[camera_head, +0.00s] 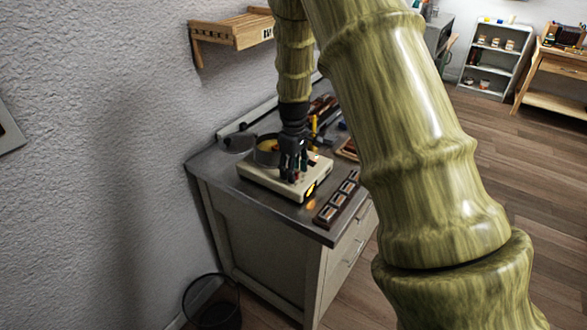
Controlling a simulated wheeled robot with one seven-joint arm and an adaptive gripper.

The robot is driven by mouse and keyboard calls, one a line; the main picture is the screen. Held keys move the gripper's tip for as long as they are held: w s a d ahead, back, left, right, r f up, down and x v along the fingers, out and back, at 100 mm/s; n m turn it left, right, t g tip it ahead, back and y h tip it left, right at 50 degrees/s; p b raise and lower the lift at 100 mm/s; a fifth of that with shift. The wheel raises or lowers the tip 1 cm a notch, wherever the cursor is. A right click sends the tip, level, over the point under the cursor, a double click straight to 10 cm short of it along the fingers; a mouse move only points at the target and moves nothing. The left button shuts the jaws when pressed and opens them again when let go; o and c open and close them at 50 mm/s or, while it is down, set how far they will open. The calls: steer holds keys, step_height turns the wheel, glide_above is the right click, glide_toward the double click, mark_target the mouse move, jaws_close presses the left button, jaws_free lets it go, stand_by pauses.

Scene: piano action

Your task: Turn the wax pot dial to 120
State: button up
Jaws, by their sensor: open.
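The wax pot (258,180) is a cream, box-shaped unit on the grey worktop, with a round pot (267,150) holding something yellow at its back. An orange light glows on its front right. My gripper (291,178) points down over the front part of the unit and is open. A small red spot and a small green spot show at its fingertips. The dial and its numbers cannot be made out; the gripper covers part of the unit's top. I cannot tell whether the fingers touch anything.
The worktop (225,178) stands on a cabinet against the wall. A dark wooden rack (338,199) lies right of the wax pot, and tools lie behind it. A wooden wall shelf (235,30) hangs above. A black wire bin (212,303) stands on the floor.

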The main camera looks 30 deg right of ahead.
steer(key=c, duration=1.1)
steer(key=shift+o, duration=0.2)
steer(key=shift+m, duration=0.3)
